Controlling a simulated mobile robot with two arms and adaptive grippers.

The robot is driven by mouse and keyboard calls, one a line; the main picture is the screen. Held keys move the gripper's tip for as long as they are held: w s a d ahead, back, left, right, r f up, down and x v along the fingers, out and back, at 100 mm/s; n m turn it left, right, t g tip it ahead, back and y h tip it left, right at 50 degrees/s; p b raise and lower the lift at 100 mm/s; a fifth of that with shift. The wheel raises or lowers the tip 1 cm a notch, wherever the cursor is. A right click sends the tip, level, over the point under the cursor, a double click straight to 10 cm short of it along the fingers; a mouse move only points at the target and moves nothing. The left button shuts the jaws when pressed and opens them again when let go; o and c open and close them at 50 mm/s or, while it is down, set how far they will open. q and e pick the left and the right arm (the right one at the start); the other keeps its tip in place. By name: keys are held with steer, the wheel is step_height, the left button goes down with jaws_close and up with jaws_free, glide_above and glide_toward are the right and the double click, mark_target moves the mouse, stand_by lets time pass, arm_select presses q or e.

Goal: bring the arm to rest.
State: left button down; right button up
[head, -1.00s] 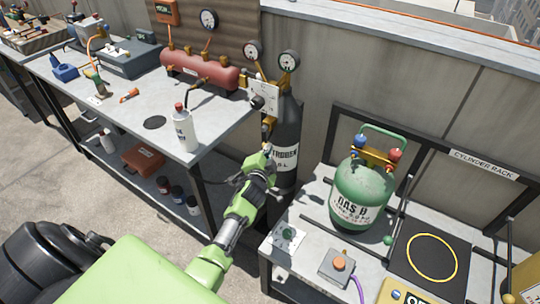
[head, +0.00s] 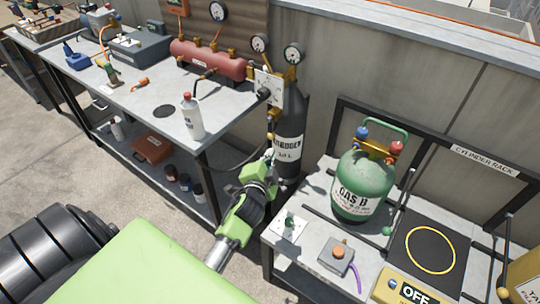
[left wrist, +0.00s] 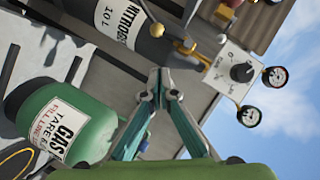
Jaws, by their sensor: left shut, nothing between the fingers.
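My left arm comes in from the bottom left of the head view. Its left gripper (head: 268,160) is in front of the dark nitrogen cylinder (head: 290,122), between the long workbench and the cylinder rack table. In the left wrist view the two fingers (left wrist: 160,74) meet at their tips with nothing between them. The wrist view is tilted and shows the nitrogen cylinder (left wrist: 125,22) and the green GAS B cylinder (left wrist: 65,120) beyond the fingers. I cannot tell the exact gap to the nitrogen cylinder. My right gripper is not in view.
The workbench (head: 130,95) holds a white bottle (head: 192,118) and a red manifold (head: 208,60). The rack table (head: 300,257) holds the green GAS B cylinder (head: 362,183), a button box (head: 336,255) and a yellow OFF box (head: 405,290). A valve panel (head: 268,88) stands behind my gripper.

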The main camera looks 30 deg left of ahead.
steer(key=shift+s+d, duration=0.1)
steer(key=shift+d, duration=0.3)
